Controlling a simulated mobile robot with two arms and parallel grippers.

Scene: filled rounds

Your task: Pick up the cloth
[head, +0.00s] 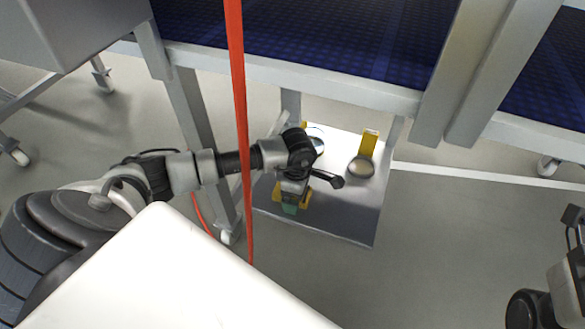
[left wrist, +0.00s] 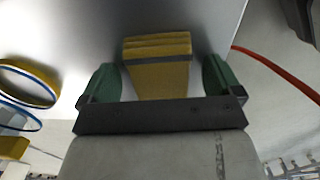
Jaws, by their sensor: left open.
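The cloth looks like a yellow folded stack with a grey band across it; it shows in the left wrist view (left wrist: 157,46) between and beyond the green fingertips. In the head view the yellow cloth (head: 306,197) is partly hidden by my left gripper (head: 291,206), which is over it at the low grey shelf. In the wrist view my left gripper (left wrist: 161,84) is open, with a finger on each side of the cloth and a gap on both sides. Whether the fingertips reach down beside it is unclear.
The grey shelf (head: 345,222) also holds a round metal object (head: 361,167), a yellow piece (head: 369,142) and a rounded blue-edged item (head: 316,140). A red strap (head: 239,90) hangs before my left arm. Table legs (head: 205,145) and the blue-topped table (head: 300,35) frame the shelf.

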